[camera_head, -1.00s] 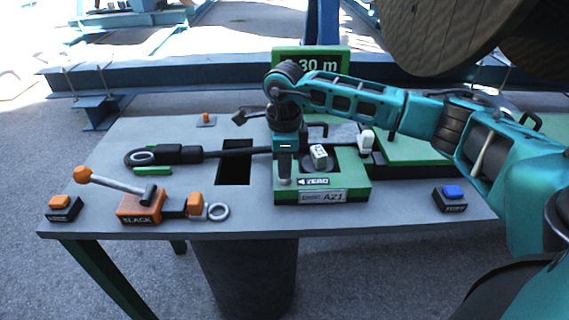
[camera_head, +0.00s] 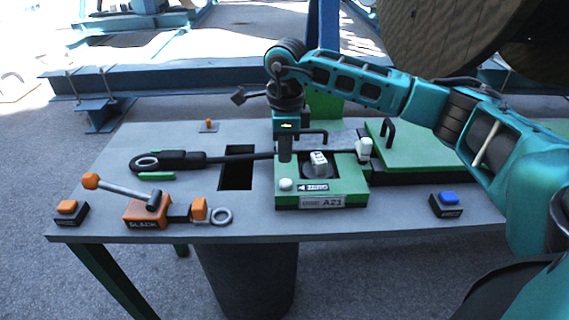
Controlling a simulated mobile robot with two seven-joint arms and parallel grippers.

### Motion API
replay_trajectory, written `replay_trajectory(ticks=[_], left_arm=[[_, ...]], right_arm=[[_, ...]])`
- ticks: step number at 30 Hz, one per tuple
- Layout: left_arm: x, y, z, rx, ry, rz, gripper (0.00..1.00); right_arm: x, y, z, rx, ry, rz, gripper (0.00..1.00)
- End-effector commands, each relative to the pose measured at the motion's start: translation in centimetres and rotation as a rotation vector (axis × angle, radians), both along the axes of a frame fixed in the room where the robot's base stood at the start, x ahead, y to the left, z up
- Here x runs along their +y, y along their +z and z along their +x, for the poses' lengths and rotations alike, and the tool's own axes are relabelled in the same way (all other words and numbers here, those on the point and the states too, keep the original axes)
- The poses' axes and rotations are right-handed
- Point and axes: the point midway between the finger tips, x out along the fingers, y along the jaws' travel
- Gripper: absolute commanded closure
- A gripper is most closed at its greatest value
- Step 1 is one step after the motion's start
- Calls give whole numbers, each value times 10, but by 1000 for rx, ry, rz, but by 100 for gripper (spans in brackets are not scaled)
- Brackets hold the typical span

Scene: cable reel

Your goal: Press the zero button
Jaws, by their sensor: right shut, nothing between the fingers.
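The zero button is a small white round button (camera_head: 286,184) at the front left of the green device (camera_head: 325,202), beside a black ZERO label (camera_head: 313,188). The button is in plain view with nothing on it. My right gripper (camera_head: 285,157) points down just behind the button in the picture, at the device's rear left. Its fingers are shut and empty, and they look apart from the button. My left gripper is not in view.
A black cable (camera_head: 228,158) with a ring end runs across the table over a dark square opening (camera_head: 236,178). An orange SLACK lever (camera_head: 128,190) and an orange button (camera_head: 67,206) are left. A blue button (camera_head: 448,197) is right. A wooden reel (camera_head: 450,35) looms behind.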

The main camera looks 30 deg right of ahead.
Motion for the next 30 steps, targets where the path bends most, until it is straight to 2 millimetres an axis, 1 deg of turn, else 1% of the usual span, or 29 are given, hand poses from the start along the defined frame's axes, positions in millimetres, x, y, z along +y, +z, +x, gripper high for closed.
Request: replay_trajectory(ticks=[1, 3, 6, 11, 15, 30], left_arm=[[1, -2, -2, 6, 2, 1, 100], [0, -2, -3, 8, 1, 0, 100], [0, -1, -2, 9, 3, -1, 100], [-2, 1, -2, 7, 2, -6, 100], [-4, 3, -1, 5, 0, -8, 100], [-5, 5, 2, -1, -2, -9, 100]], right_arm=[[0, 12, 1, -4, -1, -1, 100], [0, 28, 1, -4, -1, 0, 100], [-1, 45, 1, -4, -1, 0, 100], [0, 62, 0, -2, -1, 0, 100], [-1, 67, 0, -2, -1, -1, 100], [-1, 67, 0, -2, -1, -1, 100]])
